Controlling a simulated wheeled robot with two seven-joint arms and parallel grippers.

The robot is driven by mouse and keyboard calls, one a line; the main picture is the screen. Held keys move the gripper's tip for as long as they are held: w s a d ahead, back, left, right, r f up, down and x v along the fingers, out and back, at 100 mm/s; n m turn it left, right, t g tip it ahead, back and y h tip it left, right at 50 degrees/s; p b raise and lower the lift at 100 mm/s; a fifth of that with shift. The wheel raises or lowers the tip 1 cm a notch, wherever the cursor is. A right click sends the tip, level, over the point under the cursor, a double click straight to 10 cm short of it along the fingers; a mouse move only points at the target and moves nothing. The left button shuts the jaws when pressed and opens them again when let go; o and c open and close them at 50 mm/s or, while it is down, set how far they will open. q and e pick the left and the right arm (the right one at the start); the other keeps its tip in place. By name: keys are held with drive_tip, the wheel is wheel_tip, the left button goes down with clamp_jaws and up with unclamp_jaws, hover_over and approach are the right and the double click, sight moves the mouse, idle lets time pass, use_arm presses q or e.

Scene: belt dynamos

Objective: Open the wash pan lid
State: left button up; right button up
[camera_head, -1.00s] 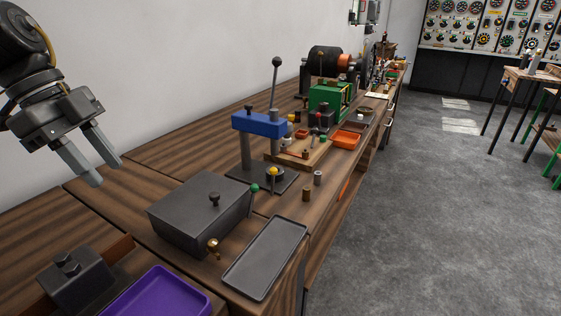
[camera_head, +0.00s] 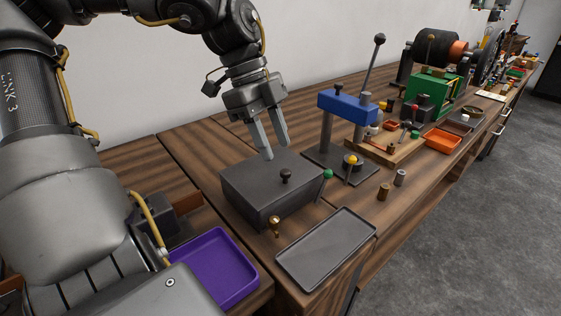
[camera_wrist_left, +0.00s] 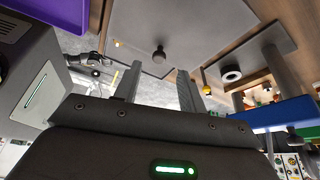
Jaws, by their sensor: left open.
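The wash pan (camera_head: 257,205) is a dark grey box on the wooden bench, with its flat lid (camera_head: 265,176) lying shut on top. A dark round knob (camera_head: 286,176) stands on the lid; the knob also shows in the left wrist view (camera_wrist_left: 159,53). A brass tap (camera_head: 274,225) is on the pan's front and a green ball (camera_head: 328,174) is at its right corner. My left gripper (camera_head: 276,150) is open and empty, pointing down above the back of the lid, behind the knob. In the left wrist view the fingers (camera_wrist_left: 158,85) are apart with nothing between them. My right gripper is not in view.
A blue-topped hand press (camera_head: 347,105) stands close to the right of the pan. A grey tray (camera_head: 326,248) lies in front and a purple tray (camera_head: 215,267) at front left. Small metal cylinders (camera_head: 384,191) stand right of the pan. Bench behind the pan is clear.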

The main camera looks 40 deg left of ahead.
sight(284, 170)
use_arm(q)
drive_tip(key=shift+x, duration=2.25)
clamp_jaws()
